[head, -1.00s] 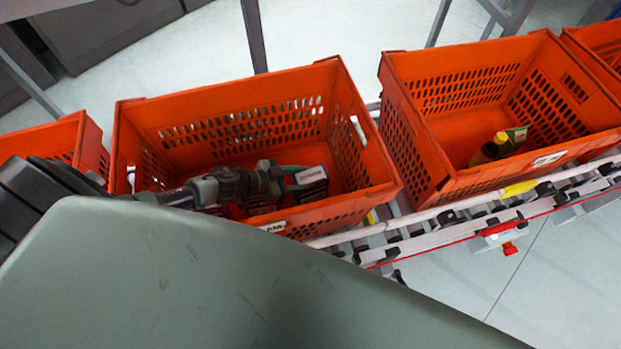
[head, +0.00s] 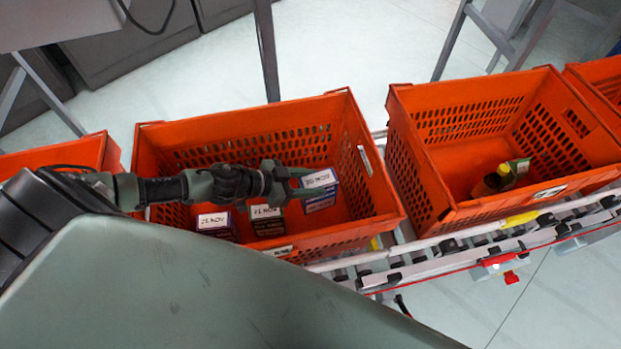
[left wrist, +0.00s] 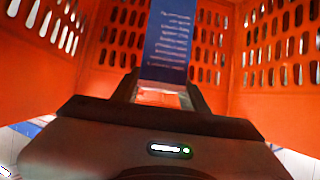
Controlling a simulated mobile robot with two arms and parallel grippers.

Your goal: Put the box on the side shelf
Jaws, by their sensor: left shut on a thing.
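A blue box with a white labelled top (head: 320,181) is at the right side of the middle orange tote (head: 372,232). My left gripper (head: 307,182) reaches in from the left and is shut on this box. In the left wrist view, the box's blue printed face (left wrist: 168,42) stands between the fingers (left wrist: 163,92), with orange tote walls behind it. I cannot tell whether the box's bottom clears the tote floor. No side shelf can be made out. My right gripper is not in view.
Two more labelled boxes, one at left (head: 217,226) and a dark one (head: 266,220), stand near the tote's front wall. The right tote (head: 440,205) holds a dark bottle (head: 487,184) and a small carton (head: 516,170). A roller rail (head: 430,268) runs along the front.

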